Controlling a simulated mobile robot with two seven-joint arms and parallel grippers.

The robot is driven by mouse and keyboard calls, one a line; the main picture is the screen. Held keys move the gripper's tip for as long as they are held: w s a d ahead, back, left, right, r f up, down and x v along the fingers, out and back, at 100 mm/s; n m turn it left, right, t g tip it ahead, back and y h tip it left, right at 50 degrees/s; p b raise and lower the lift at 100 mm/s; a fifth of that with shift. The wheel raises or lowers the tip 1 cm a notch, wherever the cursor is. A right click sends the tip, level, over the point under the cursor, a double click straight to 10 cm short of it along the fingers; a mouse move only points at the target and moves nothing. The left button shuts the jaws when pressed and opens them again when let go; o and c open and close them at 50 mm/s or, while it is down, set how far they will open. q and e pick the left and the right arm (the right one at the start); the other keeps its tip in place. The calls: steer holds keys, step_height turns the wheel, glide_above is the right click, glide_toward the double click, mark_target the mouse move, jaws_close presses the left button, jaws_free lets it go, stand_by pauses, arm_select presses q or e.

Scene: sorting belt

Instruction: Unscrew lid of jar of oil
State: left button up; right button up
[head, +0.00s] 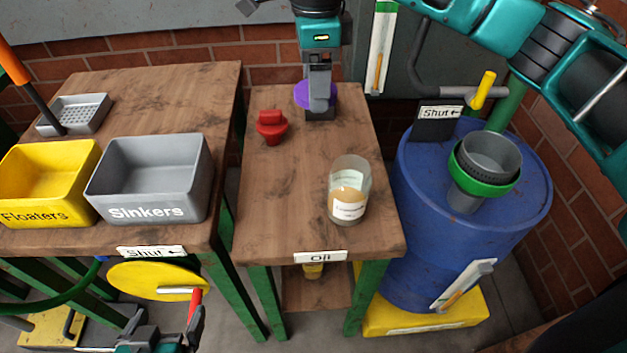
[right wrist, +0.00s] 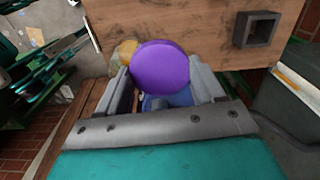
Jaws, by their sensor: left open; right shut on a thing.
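The jar of oil (head: 348,197) stands upright on the middle table, above the Oil label. It is clear glass with a pale label and no lid on its top. My right gripper (head: 319,98) is shut on the purple lid (head: 302,94), at the back of that table, apart from the jar. In the right wrist view the lid (right wrist: 160,67) shows as a disc between the two fingers. My left gripper (head: 170,336) is at the bottom edge of the head view, open and partly cut off, low in front of the left table and far from the jar.
A red knobbed object (head: 271,127) and a small dark square holder (head: 320,114) are on the middle table. A yellow bin (head: 48,212) and a grey bin (head: 150,212) stand on the left table. A blue barrel (head: 410,215) stands right. A yellow disc (head: 150,281) is near my left gripper.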

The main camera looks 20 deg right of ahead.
mark_target(314, 179)
steer(key=shift+f+m, duration=0.1)
steer(key=shift+m, duration=0.2)
step_height(314, 179, down, 20)
steer(key=shift+r+b, duration=0.1)
steer(key=shift+b, duration=0.7)
arm_select(q)
steer(key=shift+w+d+f, duration=0.15)
steer(key=shift+d+f, duration=0.15)
steer(key=shift+d, duration=0.05)
arm_select(e)
steer(key=shift+w, duration=0.1)
steer(key=o, duration=1.2)
steer(key=shift+c, duration=0.2)
arm_select(q)
steer(key=shift+w+d, duration=0.1)
steer(key=shift+r, duration=0.1)
